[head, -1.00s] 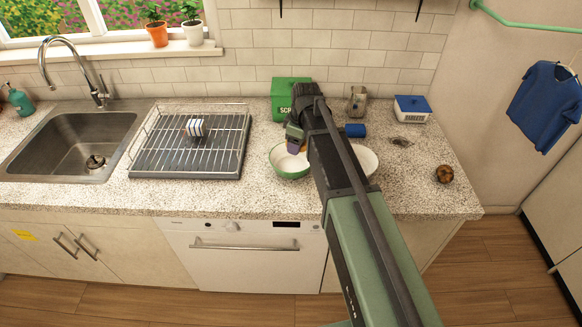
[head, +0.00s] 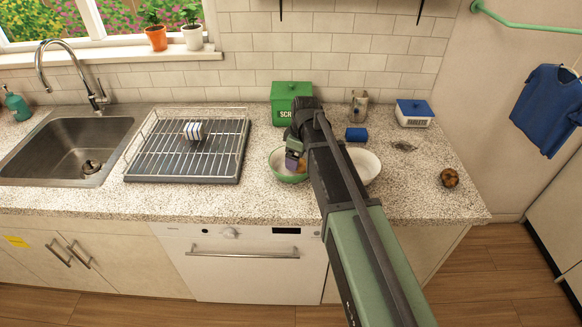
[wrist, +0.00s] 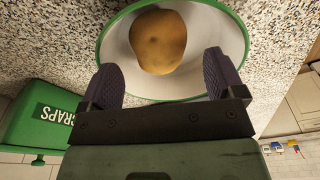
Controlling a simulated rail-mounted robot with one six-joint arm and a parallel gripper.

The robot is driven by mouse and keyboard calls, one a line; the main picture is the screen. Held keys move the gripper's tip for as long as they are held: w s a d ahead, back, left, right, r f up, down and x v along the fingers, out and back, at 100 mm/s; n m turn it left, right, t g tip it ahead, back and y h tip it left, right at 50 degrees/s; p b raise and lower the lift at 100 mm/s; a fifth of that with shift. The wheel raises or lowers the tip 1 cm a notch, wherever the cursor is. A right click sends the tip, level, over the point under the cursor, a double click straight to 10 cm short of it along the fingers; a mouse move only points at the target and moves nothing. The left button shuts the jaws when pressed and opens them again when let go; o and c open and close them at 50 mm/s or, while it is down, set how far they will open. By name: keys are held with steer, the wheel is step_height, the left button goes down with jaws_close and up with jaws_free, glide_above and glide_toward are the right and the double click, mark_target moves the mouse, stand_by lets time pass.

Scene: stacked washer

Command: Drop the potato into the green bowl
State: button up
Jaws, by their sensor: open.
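The green bowl (head: 287,178), green outside with a white inside, stands on the counter, partly covered by my arm in the head view. In the wrist view, the bowl (wrist: 222,22) lies just beyond my fingers. The yellow-brown potato (wrist: 158,42) is inside the bowl's rim, and a small part of it shows beside my fingers in the head view. My gripper (head: 293,160) is over the bowl. In the wrist view, the dark purple fingers of my gripper (wrist: 162,72) are spread wide, with a gap between each finger and the potato.
A white bowl (head: 367,165) stands right of the green bowl, partly behind my arm. A green scraps box (head: 289,98) and a blue sponge (head: 357,134) are behind. A dish rack (head: 190,150) stands left. A round brown object (head: 450,178) is at the right.

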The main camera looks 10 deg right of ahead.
step_height(320, 180, up, 11)
steer(key=d+p, duration=0.1)
steer(key=p, duration=0.9)
steer(key=shift+s+f, duration=0.2)
steer(key=shift+s, duration=0.15)
steer(key=s+f+m+b, duration=0.2)
steer(key=s+m, duration=0.3)
steer(key=s, duration=0.5)
steer(key=s+f+m+h+b, duration=0.1)
steer(key=s+f+m, duration=0.1)
steer(key=s+m, duration=0.4)
steer(key=s+a, duration=0.1)
steer(key=s, duration=0.4)
steer(key=shift+s+g+b, duration=0.25)
steer(key=shift+g+b, duration=0.1)
steer(key=shift+g, duration=0.05)
